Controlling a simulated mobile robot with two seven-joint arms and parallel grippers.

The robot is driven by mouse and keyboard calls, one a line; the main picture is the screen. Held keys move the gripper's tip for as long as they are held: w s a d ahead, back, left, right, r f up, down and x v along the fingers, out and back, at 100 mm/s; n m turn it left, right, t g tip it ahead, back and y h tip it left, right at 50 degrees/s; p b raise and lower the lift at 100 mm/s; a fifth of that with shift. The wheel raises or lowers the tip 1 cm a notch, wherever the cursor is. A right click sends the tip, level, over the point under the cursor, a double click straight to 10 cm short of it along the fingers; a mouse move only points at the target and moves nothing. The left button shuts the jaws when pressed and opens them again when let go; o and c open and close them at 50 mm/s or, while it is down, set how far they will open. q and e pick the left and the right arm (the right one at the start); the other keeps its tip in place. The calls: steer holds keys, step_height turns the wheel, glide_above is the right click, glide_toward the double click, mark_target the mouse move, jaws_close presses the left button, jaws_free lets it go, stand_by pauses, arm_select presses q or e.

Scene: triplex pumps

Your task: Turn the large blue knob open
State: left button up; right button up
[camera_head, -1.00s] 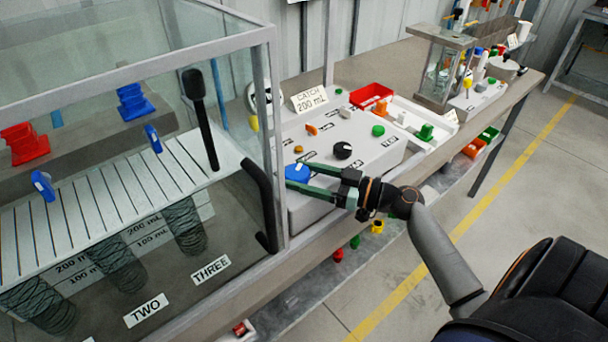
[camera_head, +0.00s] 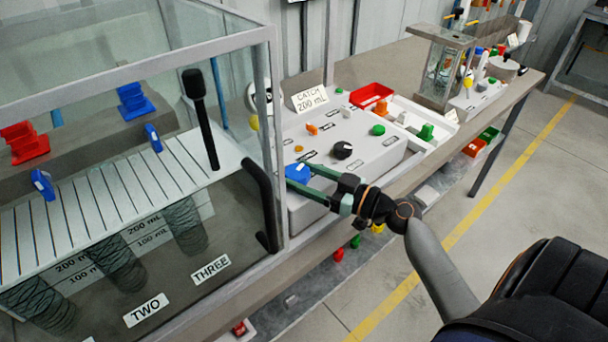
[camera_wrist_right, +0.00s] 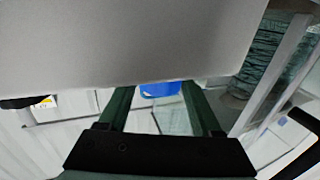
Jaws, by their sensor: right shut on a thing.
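The large blue knob (camera_head: 297,172) sits on the front left corner of the white control box (camera_head: 335,150), close to the glass tank. My right gripper (camera_head: 300,178) reaches in from the right with its green fingers on either side of the knob and is shut on it. In the right wrist view the blue knob (camera_wrist_right: 160,89) shows between the fingertips (camera_wrist_right: 157,95), with its far part hidden behind a grey surface. My left gripper is not in view.
The glass tank (camera_head: 268,100) stands just left of the knob, with a black handle (camera_head: 262,200) near my gripper. A black knob (camera_head: 342,150), a green knob (camera_head: 378,130) and an orange knob (camera_head: 312,129) are on the box. A red tray (camera_head: 371,95) stands behind.

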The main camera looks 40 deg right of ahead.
steer(key=m+h, duration=0.1)
steer(key=m+t+h+p, duration=0.1)
steer(key=h, duration=0.1)
steer(key=shift+a+r, duration=0.15)
steer(key=shift+a, duration=0.05)
steer(key=shift+m+t+h+p, duration=0.3)
steer(key=shift+m+h+p, duration=0.75)
steer(key=shift+h, duration=0.65)
steer(key=o, duration=1.4)
steer(key=shift+s, duration=0.1)
steer(key=shift+s+d+b, duration=0.2)
steer(key=shift+s+b, duration=1.1)
steer(key=shift+s, duration=1.8)
steer(key=shift+s+d+b, duration=0.15)
steer(key=shift+s+b, duration=1.15)
steer(key=shift+s, duration=1.8)
